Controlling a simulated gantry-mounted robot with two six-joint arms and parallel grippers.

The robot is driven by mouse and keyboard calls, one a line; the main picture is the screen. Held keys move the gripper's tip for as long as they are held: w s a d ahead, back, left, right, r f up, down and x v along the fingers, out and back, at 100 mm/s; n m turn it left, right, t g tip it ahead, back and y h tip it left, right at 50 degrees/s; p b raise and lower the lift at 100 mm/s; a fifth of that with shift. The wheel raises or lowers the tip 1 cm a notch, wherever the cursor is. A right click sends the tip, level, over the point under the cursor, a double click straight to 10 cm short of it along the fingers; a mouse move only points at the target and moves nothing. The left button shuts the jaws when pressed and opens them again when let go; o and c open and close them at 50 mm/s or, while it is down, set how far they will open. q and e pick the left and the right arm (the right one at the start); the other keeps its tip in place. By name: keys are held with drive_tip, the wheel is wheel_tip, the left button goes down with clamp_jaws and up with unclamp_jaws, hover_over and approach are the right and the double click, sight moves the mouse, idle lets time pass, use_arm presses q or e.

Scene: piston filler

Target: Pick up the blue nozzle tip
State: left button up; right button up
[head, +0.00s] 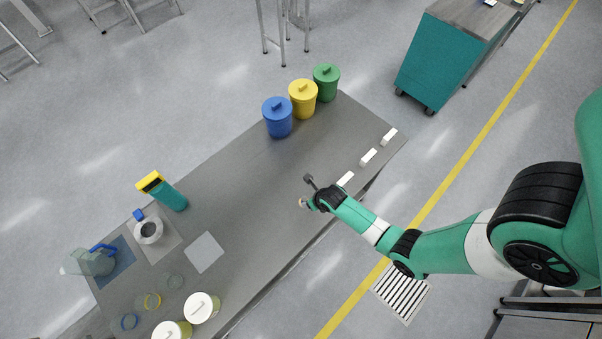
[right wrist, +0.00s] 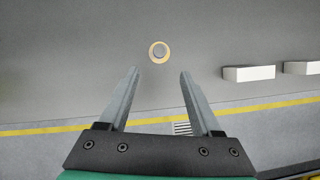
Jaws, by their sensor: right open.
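My right gripper (head: 310,199) is over the grey table near its front edge. In the right wrist view the right gripper (right wrist: 160,72) is open, with nothing between its fingers. A small round piece with a tan rim and grey centre (right wrist: 159,52) lies just beyond the fingertips in that view. A small tan spot shows beside the gripper in the head view, too small to make out. I cannot pick out a blue nozzle tip for certain. My left gripper is not in view.
White blocks (head: 368,157) line the table's right edge. Blue (head: 278,118), yellow (head: 303,100) and green (head: 326,82) lidded bins stand at the back. A teal device (head: 168,195), metal container (head: 148,231), jug (head: 94,262) and white-lidded jars (head: 202,307) stand left. The table's middle (head: 250,180) is clear.

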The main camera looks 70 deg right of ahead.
sight(305, 199)
drive_tip(key=b+x, duration=0.6)
drive_tip(key=shift+w+f, duration=0.15)
drive_tip(key=shift+f, duration=0.1)
drive_tip(key=b+x, duration=0.2)
drive_tip(key=x, duration=0.3)
drive_tip(key=shift+w+d+r+b, duration=0.1)
drive_tip(key=shift+w+d+b, duration=0.1)
drive_tip(key=shift+b, duration=0.15)
clamp_jaws()
